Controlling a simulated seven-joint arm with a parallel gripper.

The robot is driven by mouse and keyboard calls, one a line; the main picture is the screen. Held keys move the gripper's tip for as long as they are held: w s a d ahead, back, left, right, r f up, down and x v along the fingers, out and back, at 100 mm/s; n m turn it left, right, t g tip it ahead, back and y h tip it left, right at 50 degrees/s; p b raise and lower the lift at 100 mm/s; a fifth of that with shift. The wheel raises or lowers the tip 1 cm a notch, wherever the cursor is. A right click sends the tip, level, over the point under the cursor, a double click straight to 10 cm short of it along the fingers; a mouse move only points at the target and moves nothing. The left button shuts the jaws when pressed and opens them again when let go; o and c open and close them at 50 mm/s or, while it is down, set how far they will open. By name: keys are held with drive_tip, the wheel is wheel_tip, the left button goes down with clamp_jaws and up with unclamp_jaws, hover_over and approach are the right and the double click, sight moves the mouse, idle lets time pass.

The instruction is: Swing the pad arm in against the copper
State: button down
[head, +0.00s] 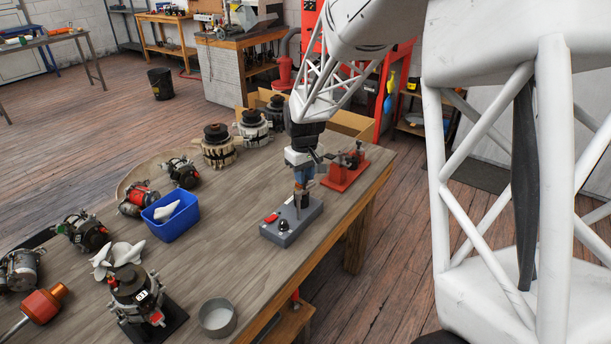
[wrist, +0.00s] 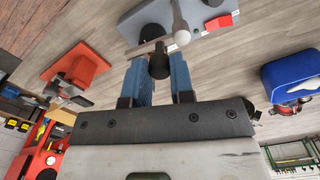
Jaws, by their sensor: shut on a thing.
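The grey fixture (head: 291,222) stands near the bench's right edge, with a red switch (head: 271,217) and a black knob (head: 283,224) on top. It also shows at the top of the wrist view (wrist: 208,46). My gripper (head: 302,178) is above the fixture, pointing down. In the wrist view its blue fingers (wrist: 160,80) are shut on a black grip (wrist: 159,64). A thin grey bar (wrist: 145,47), apparently the pad arm, runs beside this grip to a rounded grey post (wrist: 181,37). I cannot make out the copper or whether a pad touches it.
A red stand (head: 345,171) is on the bench just behind and right of the fixture. A blue bin (head: 170,222) with a white cloth stands to the left. Several alternators line the bench's far side. A round grey dish (head: 217,319) is at the front. Bare bench lies between bin and fixture.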

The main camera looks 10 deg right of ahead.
drive_tip(key=shift+w+a+r+n, duration=0.1)
drive_tip(key=shift+w+n, duration=0.05)
drive_tip(key=shift+n, duration=0.45)
drive_tip(key=c, duration=1)
unclamp_jaws()
drive_tip(key=shift+r, duration=3.85)
